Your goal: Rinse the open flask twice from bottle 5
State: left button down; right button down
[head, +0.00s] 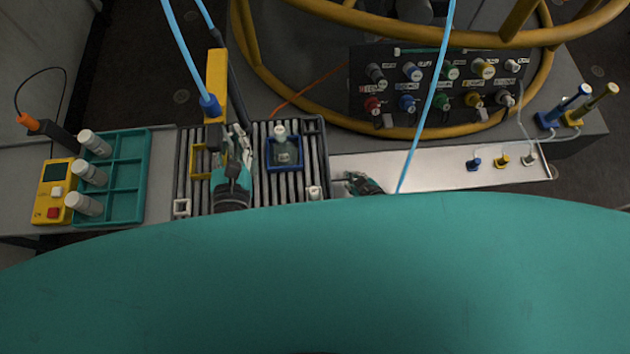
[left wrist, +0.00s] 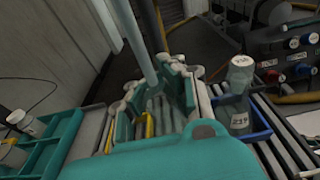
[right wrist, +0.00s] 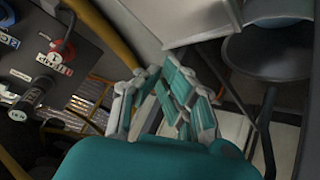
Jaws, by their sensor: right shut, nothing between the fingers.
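A clear vessel with a white labelled top (head: 284,150) stands in a blue square holder (head: 270,165) on the roller conveyor; it also shows in the left wrist view (left wrist: 239,113). I cannot tell whether it is the flask, nor which bottle is bottle 5. Three white-capped bottles (head: 91,173) lie along the left side of a teal tray (head: 125,202). My left gripper (head: 238,150) is over the conveyor, left of the blue holder. Its fingers (left wrist: 158,105) are apart, with rollers visible between them. My right gripper (head: 353,182) is shut and empty, right of the conveyor; its fingers show in the right wrist view (right wrist: 165,100).
A yellow square frame (head: 196,161) on the conveyor is partly hidden by my left arm. A yellow post (head: 216,75) and a blue hose (head: 182,50) rise behind it. A yellow meter (head: 55,180) stands left. A valve panel (head: 440,70) stands behind a pale, mostly clear counter (head: 430,165).

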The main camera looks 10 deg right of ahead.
jog(key=w+a+r+n+t+y, duration=0.1)
jog(key=w+a+r+t, duration=0.15)
jog(key=w+r, duration=0.45)
jog(key=w+a+r+n+t+y, duration=0.2)
jog(key=w+a+r, duration=0.15)
jog(key=r, duration=0.75)
jog(key=s+a+r+n+g, duration=0.1)
jog(key=s+a, duration=0.1)
jog(key=s, duration=0.3)
jog(key=s+a+r+n+g, duration=0.1)
jog(key=s+a+r+n, duration=0.1)
jog(key=s, duration=0.2)
jog(key=s+a+r+n+g, duration=0.1)
jog(key=s+a+r+g, duration=0.1)
jog(key=s, duration=0.3)
jog(key=shift+s+a+r+n+y, duration=0.1)
jog(key=shift+s+a+n+y, duration=0.2)
jog(key=shift+a+n+y, duration=0.15)
jog(key=s+r+n+g, duration=0.2)
jog(key=s+r, duration=0.4)
jog(key=s, duration=0.6)
jog(key=shift+s+a+g, duration=0.25)
jog(key=shift+a+g, duration=0.1)
jog(key=shift+a, duration=0.05)
jog(key=shift+f+n, duration=0.1)
jog(key=shift+n, duration=0.15)
jog(key=shift+f, duration=4.3)
jog(key=shift+f, duration=0.1)
